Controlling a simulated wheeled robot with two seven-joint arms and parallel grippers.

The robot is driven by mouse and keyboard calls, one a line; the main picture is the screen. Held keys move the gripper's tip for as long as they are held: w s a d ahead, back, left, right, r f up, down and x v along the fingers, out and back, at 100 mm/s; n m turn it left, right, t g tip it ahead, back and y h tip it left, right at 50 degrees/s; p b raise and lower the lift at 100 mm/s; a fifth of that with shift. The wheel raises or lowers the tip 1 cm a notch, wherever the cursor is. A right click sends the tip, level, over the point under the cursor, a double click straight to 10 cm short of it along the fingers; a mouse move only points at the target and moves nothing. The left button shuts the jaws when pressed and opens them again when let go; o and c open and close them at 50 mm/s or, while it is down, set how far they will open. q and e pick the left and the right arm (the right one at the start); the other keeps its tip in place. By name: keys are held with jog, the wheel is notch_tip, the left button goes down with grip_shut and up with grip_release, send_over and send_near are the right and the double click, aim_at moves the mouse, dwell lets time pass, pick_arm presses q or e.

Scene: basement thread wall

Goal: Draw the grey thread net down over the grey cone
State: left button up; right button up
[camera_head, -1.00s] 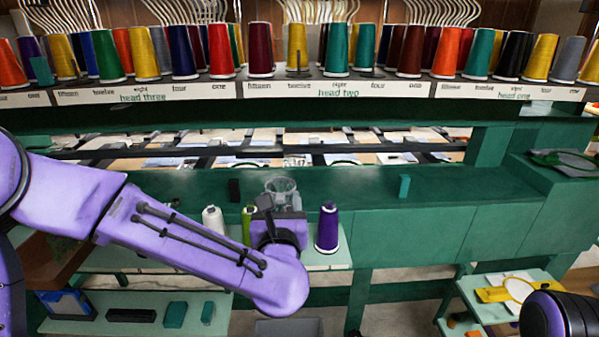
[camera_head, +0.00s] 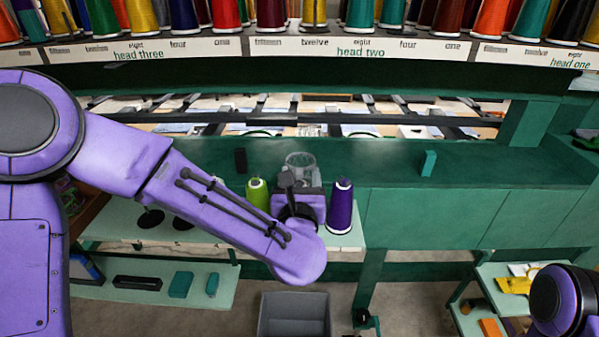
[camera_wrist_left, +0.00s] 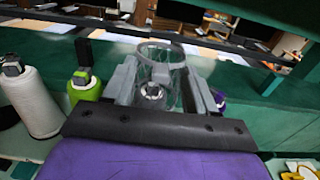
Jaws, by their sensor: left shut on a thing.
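My left gripper (camera_head: 300,187) is above the pale green shelf, shut on the grey thread net. The net (camera_head: 300,161) is a see-through mesh standing up above the gripper in the head view. In the left wrist view the net (camera_wrist_left: 161,52) has a round grey rim and sits between the two grey fingers (camera_wrist_left: 160,85). A dark-tipped top, apparently of the grey cone (camera_wrist_left: 152,92), shows through the mesh between the fingers. The cone's lower part is hidden by my gripper, so I cannot tell how far the net surrounds it. My right gripper is out of view.
A purple cone (camera_head: 341,206) stands close right of the gripper, a lime green cone (camera_head: 258,194) close left. A white cone (camera_wrist_left: 30,98) stands further left. A grey bin (camera_head: 293,315) is on the floor below.

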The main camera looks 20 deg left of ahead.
pick_arm(q)
notch_tip(320, 180, down, 10)
jog(key=b, duration=0.9)
jog(key=shift+s+f, duration=0.1)
jog(key=shift+s, duration=0.05)
jog(key=shift+a, duration=0.1)
jog(key=shift+s, duration=0.1)
jog(key=shift+s, duration=0.25)
jog(key=shift+f+b, duration=0.25)
jog(key=shift+b, duration=0.3)
jog(key=o, duration=1.2)
jog(key=shift+c, duration=0.2)
